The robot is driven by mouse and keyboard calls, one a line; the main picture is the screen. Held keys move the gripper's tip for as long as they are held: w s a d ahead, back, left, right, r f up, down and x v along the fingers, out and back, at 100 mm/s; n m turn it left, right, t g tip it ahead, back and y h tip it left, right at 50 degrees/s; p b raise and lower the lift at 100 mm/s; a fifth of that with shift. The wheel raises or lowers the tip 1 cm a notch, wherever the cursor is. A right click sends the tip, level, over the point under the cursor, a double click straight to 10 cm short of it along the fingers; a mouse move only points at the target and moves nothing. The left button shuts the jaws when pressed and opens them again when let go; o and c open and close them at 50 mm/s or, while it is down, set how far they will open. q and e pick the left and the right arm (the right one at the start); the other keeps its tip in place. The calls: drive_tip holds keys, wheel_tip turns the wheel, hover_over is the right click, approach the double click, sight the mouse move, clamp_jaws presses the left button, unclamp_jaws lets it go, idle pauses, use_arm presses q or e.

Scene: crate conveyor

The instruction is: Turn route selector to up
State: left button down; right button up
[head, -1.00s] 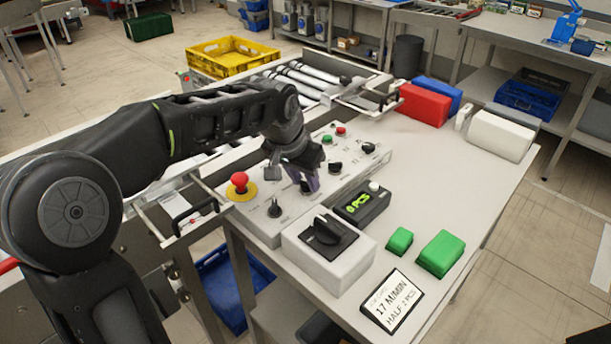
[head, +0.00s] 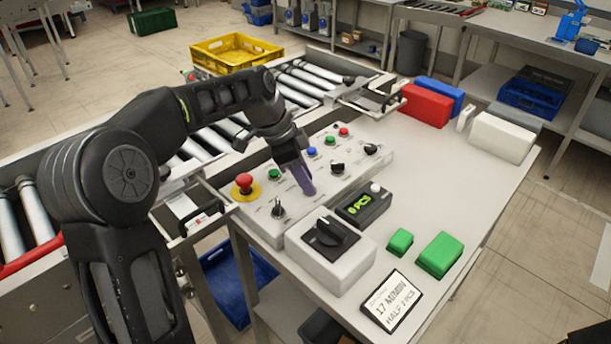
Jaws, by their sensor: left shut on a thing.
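The light grey control panel (head: 352,178) lies on the table with several black selector knobs. My left gripper (head: 304,187) points down onto the panel's middle and is shut on a small knob there, which its purple fingers almost fully hide. The other black knobs show at the front left (head: 278,210), right of the gripper (head: 337,168) and at the far right (head: 371,149). The labels are too small to read, so I cannot tell which one is the route selector. My right gripper is not in view.
A red emergency button (head: 244,182) stands at the panel's left end. A white box with a large black rotary switch (head: 331,236) and a counter display (head: 363,206) stand in front of the panel. Green blocks (head: 440,254) lie to the right.

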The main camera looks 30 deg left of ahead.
use_arm(q)
drive_tip(key=shift+m, duration=0.6)
drive_tip(key=shift+w+a, duration=0.1)
drive_tip(key=c, duration=1)
unclamp_jaws()
drive_tip(key=shift+c, duration=0.2)
drive_tip(key=v, duration=0.7)
drive_tip(key=shift+r, duration=0.4)
drive_tip(key=shift+a, duration=0.1)
